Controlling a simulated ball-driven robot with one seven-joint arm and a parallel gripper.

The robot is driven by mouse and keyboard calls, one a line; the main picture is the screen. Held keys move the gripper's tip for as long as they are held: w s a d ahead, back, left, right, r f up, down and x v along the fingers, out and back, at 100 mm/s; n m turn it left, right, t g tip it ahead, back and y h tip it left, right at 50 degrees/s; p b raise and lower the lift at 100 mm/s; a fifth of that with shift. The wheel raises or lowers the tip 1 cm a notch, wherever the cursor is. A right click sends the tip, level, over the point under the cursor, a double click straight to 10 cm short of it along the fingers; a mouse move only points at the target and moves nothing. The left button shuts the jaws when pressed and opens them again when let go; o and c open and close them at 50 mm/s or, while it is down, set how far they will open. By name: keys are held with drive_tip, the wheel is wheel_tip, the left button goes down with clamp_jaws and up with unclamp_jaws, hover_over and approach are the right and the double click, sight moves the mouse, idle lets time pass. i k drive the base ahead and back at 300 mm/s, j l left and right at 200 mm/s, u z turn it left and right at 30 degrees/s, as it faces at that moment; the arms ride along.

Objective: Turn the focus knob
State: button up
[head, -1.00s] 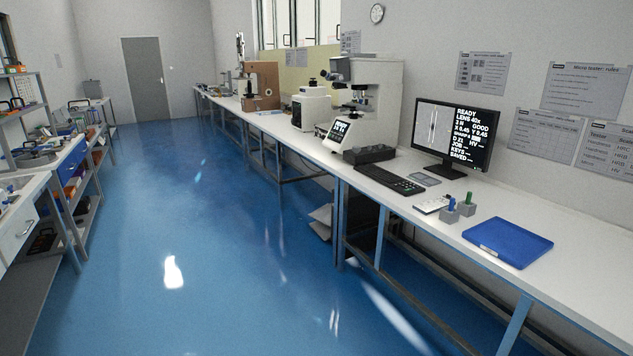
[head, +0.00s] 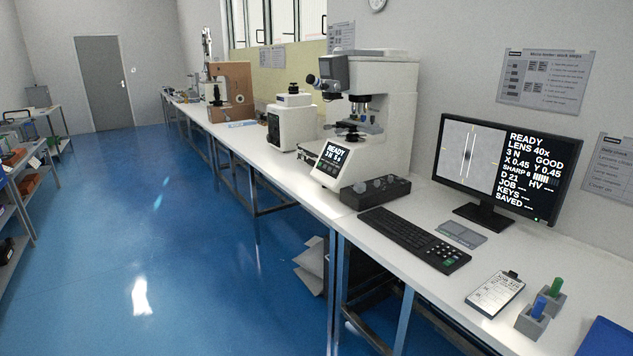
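A white microhardness tester (head: 398,100) with a dark eyepiece head, a lens turret and a stage stands on the long bench at centre right. A black control box (head: 376,192) with several dark round knobs on top sits on the bench in front of it. I cannot tell which knob is the focus knob. The monitor (head: 505,165) to the right shows a grey picture with vertical lines and the text READY, LENS 40x, GOOD. The tester's small tilted screen (head: 331,161) is lit. My gripper is not in view.
A keyboard (head: 415,236), a clipboard (head: 495,293) and grey blocks holding blue and green pieces lie along the bench (head: 395,283). Other testers stand farther back. The blue floor (head: 190,250) left of the bench is open; cardboard-like sheets (head: 311,265) lean under it.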

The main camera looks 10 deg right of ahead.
sight(359, 187)
drive_tip(key=i, duration=2.05)
